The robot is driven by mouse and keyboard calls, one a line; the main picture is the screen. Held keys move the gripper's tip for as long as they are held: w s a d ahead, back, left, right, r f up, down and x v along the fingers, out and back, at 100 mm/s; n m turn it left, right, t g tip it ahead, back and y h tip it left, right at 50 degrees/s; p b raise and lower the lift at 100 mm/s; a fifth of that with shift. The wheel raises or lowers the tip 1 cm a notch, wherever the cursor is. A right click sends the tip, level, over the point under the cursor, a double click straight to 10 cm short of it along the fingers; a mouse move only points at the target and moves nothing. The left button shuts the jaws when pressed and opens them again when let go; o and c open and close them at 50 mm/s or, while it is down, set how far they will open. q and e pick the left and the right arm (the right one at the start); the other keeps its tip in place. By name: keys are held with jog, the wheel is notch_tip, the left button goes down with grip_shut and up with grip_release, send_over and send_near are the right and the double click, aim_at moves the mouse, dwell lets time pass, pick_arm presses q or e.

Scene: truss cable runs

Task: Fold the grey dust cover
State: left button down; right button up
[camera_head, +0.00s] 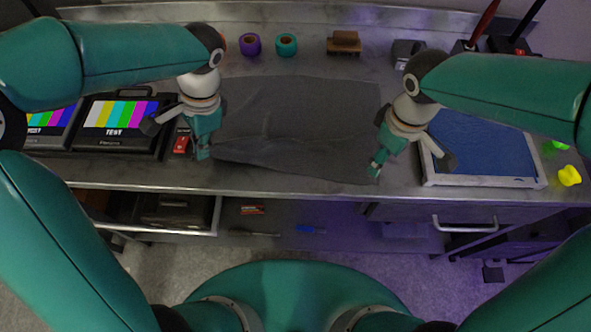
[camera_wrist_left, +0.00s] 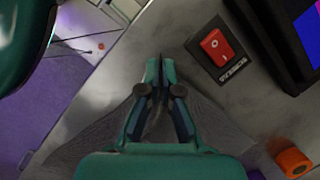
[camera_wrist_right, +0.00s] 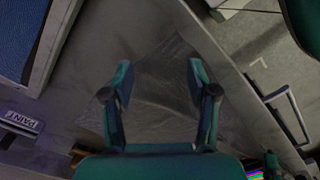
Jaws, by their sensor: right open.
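The grey dust cover (camera_head: 300,115) lies spread on the metal bench top, with light wrinkles on its left half. My left gripper (camera_head: 204,153) is at its front left corner. In the left wrist view its fingers (camera_wrist_left: 160,75) are closed together with dark cloth between and behind them. My right gripper (camera_head: 376,168) is at the front right corner. In the right wrist view its fingers (camera_wrist_right: 158,80) are apart, with the cover (camera_wrist_right: 155,110) below and between them. No cloth is visibly pinched there.
A red switch (camera_head: 182,142) and a test monitor (camera_head: 118,122) stand left of the cover. A blue-topped tray (camera_head: 480,155) is close on the right. Purple tape (camera_head: 250,44), teal tape (camera_head: 286,44) and a brown block (camera_head: 343,42) stand behind. The bench's front edge is close to both grippers.

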aim_at(370, 181)
jog(key=shift+m, duration=0.4)
jog(key=r, duration=0.2)
jog(key=s+a+r, duration=0.1)
jog(key=r, duration=0.1)
jog(key=s+a+r, duration=0.1)
jog(key=r, duration=0.1)
jog(key=shift+c, duration=0.4)
jog(key=shift+d+f, duration=0.1)
jog(key=shift+f, duration=4.95)
jog(key=shift+f, duration=0.15)
grip_shut()
jog(key=shift+r, duration=2.5)
